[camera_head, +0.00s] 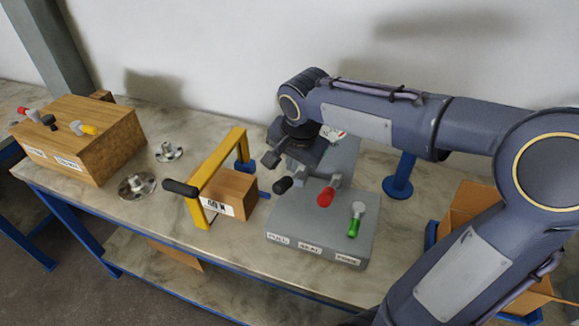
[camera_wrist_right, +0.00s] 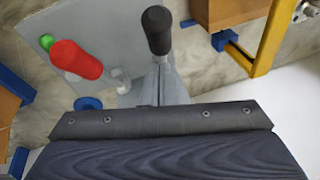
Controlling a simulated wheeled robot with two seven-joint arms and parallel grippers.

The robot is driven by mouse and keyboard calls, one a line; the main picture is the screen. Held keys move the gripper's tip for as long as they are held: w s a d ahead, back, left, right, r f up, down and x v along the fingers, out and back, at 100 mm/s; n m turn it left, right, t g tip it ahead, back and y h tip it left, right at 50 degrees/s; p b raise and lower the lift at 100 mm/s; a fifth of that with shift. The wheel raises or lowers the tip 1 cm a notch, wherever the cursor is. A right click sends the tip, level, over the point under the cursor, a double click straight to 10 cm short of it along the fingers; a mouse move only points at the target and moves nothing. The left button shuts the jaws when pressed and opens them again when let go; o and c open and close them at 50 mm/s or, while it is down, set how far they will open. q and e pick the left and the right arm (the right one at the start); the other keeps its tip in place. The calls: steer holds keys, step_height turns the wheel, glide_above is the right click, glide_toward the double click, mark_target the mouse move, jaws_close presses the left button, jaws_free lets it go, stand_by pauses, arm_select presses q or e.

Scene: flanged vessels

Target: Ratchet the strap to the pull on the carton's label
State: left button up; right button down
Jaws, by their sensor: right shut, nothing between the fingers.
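A brown carton (camera_head: 236,190) with a white label (camera_head: 218,207) stands inside a yellow strap frame (camera_head: 208,170) with a black handle (camera_head: 180,188). The label shows a number that is hard to read. Beside it is a grey console (camera_head: 320,240) marked PULL, SEAL and a third word. It carries a black-knobbed lever (camera_head: 283,185), a red one (camera_head: 325,197) and a green one (camera_head: 353,228). My right gripper (camera_head: 272,158) is shut and empty above and behind the black knob. My left gripper is out of view.
A blue stand (camera_head: 398,185) is behind the console. Open cardboard boxes (camera_head: 475,205) are at the right.

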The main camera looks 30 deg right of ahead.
steer(key=shift+s+a+f, duration=0.15)
steer(key=shift+a+f, duration=0.35)
steer(key=shift+f, duration=0.25)
